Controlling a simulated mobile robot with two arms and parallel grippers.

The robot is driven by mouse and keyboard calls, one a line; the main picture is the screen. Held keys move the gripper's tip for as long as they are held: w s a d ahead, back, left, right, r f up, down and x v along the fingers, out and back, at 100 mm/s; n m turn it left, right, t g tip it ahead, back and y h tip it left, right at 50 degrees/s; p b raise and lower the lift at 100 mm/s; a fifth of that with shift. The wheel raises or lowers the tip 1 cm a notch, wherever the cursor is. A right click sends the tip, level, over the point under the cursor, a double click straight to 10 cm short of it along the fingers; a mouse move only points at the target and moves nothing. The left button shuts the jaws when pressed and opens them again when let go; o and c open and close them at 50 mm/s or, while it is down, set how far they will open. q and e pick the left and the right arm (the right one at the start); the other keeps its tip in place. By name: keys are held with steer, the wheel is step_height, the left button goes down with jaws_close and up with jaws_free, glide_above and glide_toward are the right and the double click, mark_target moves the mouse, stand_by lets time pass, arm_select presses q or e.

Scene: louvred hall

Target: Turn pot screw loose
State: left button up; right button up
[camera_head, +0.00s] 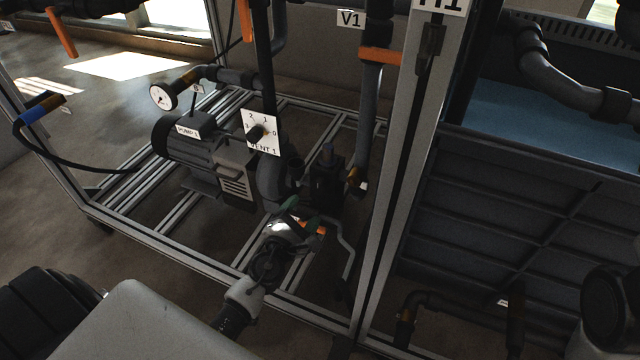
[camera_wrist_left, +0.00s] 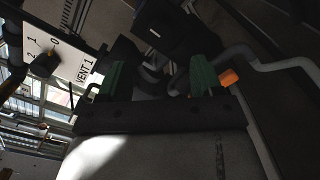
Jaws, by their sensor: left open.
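My left gripper (camera_head: 303,216) reaches over the frame's front rail, in front of the pump pipework. Its two green fingers stand apart; they also show in the left wrist view (camera_wrist_left: 158,78). Dark curved parts (camera_wrist_left: 152,76) show between and beyond the fingers, and I cannot tell whether any touch them. A dark blocky housing (camera_head: 326,184), possibly the pot, stands just behind the gripper. I cannot make out the pot screw for certain; the area is dark and partly hidden by the gripper. An orange piece (camera_wrist_left: 229,77) is beside the right finger in the wrist view. My right gripper is not in view.
The pump (camera_head: 205,150) and the VENT 1 dial plate (camera_head: 262,132) stand left of and behind the gripper. A bent grey pipe (camera_head: 346,248) runs close on its right. A thick frame post (camera_head: 398,170) rises farther right. Open floor (camera_head: 60,215) lies left.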

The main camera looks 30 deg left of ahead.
mark_target(318, 188)
arm_select(q)
steer(key=w, duration=0.7)
steer(key=shift+w+a, duration=0.2)
steer(key=shift+w, duration=0.2)
steer(key=shift+c, duration=0.2)
jaws_close()
